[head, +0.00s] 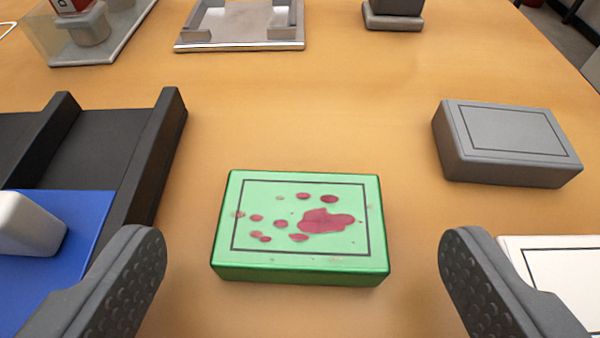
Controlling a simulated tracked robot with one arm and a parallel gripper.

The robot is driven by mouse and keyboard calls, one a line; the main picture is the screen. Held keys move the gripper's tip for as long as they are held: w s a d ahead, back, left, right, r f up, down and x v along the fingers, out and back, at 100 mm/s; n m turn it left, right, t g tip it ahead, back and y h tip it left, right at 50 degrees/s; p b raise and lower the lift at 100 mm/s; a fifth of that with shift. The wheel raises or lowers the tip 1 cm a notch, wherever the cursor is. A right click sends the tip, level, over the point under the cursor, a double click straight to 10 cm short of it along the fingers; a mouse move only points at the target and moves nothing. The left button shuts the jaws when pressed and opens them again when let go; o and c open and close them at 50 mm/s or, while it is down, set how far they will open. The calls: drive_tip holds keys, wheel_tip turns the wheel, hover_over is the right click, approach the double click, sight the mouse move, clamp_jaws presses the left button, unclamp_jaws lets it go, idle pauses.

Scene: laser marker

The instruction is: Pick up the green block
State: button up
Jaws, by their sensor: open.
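The green block (302,265) lies flat on the table in the middle of the head view. Its pale green top has a dark rectangular outline and several dark red blotches. My gripper (305,255) is open and empty. One finger shows at the lower left and the other at the lower right, with the block between them in the picture and a gap on both sides. The fingers do not appear to touch the block.
A grey block (508,142) lies at the right, and a white block (560,262) is partly behind my right finger. A black-railed track (150,150) with a blue plate (75,215) stands at the left. A metal frame (240,42) and other fixtures are at the back. Bare table surrounds the green block.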

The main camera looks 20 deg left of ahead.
sight(302, 226)
drive_tip(key=shift+x, duration=1.4)
drive_tip(key=c, duration=1.1)
drive_tip(key=shift+c, duration=0.2)
